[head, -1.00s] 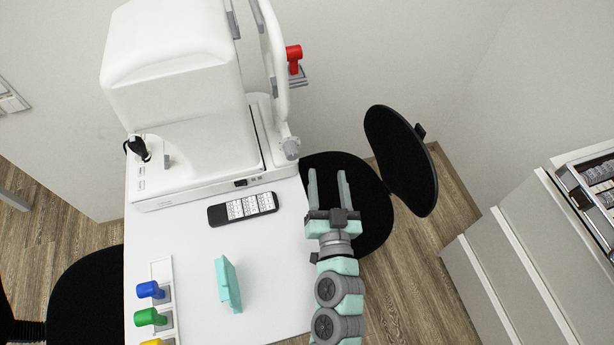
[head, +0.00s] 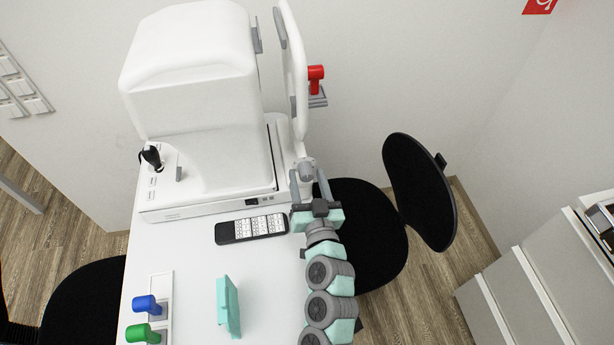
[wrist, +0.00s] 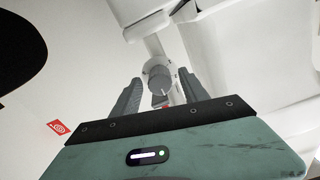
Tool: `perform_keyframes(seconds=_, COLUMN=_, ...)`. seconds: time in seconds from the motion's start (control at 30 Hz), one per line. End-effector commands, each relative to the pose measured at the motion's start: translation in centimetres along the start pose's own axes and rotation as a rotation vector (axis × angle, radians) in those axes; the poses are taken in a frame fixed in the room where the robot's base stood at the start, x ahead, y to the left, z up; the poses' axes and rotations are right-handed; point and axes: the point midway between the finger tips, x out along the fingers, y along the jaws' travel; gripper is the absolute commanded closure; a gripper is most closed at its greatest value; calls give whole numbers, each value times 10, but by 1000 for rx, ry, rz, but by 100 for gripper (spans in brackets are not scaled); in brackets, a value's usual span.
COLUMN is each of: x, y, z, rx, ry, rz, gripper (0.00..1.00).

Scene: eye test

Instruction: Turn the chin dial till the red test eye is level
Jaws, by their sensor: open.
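The red test eye (head: 315,75) sits on a grey bracket beside the white upright of the machine in the head view. I cannot tell whether it is exactly level. The chin dial (head: 307,168) is a grey knob at the foot of that upright. It also shows in the wrist view as a round grey knob (wrist: 159,82) with a pale line on its face. My gripper (head: 307,176) is open, with one finger on each side of the dial. In the wrist view a gap shows between the dial and each finger of my gripper (wrist: 162,88).
The white machine (head: 190,80) fills the table's back. A black chair (head: 420,190) stands close to the right.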

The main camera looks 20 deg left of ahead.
Motion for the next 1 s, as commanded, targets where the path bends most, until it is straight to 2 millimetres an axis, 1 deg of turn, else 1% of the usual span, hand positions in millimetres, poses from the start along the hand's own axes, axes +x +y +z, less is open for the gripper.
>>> perform_keyframes(seconds=0.13, x=7, y=0, z=0, rx=0, ry=0, rz=-1, gripper=48)
perform_keyframes(seconds=0.37, x=7, y=0, z=0, rx=0, ry=0, rz=0, gripper=48)
perform_keyframes(seconds=0.4, x=7, y=0, z=0, rx=0, ry=0, rz=0, gripper=49)
perform_keyframes(seconds=1.0, x=7, y=0, z=0, rx=0, ry=0, rz=0, gripper=99)
